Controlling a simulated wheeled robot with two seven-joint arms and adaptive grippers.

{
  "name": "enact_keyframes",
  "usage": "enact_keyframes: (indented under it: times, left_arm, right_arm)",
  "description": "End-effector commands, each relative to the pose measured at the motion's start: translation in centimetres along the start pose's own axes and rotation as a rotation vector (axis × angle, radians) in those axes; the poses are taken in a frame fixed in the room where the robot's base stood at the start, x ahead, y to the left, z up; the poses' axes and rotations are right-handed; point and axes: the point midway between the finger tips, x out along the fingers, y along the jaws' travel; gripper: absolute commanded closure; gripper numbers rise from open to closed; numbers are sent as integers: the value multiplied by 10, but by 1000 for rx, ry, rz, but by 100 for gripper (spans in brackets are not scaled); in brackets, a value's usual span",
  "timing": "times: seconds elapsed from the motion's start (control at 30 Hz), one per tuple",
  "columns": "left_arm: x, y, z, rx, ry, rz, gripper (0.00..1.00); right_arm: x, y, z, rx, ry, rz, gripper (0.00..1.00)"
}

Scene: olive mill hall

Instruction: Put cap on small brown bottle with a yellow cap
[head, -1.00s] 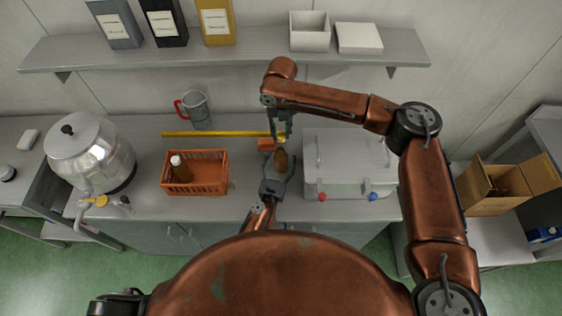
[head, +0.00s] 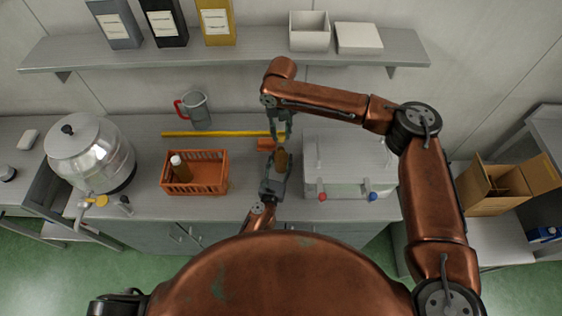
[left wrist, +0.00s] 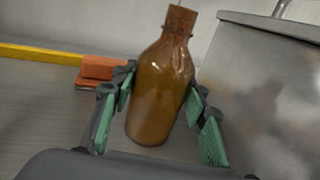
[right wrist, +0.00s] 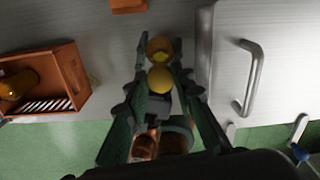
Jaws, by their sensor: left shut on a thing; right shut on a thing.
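The small brown bottle (head: 281,161) stands on the bench, left of a steel box. In the left wrist view the bottle (left wrist: 160,88) has a bare neck with no cap on it. My left gripper (head: 282,157) is shut on its body, one finger on each side. My right gripper (head: 281,133) is above and just beyond the bottle, pointing down. In the right wrist view it is shut on the yellow cap (right wrist: 160,79). The bottle's top (right wrist: 158,47) shows past the cap there, apart from it. The cap is hard to make out in the head view.
The steel box (head: 345,175) with handles stands close right of the bottle. An orange block (head: 265,144) and a yellow bar (head: 215,134) lie behind. An orange crate (head: 195,188) holds a white-capped brown bottle (head: 180,168). A metal urn (head: 90,155) stands at the left.

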Motion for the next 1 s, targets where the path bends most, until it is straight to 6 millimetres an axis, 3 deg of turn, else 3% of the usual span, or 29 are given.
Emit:
enact_keyframes:
  times: [0.27, 0.63, 1.0]
  left_arm:
    - [0, 0, 0, 0, 0, 0, 100]
    - [0, 0, 0, 0, 0, 0, 100]
    - [0, 0, 0, 0, 0, 0, 100]
  right_arm:
    - [3, 0, 0, 0, 1, 0, 86]
    - [48, 0, 0, 0, 3, 1, 86]
    - [49, 0, 1, 0, 2, 1, 86]
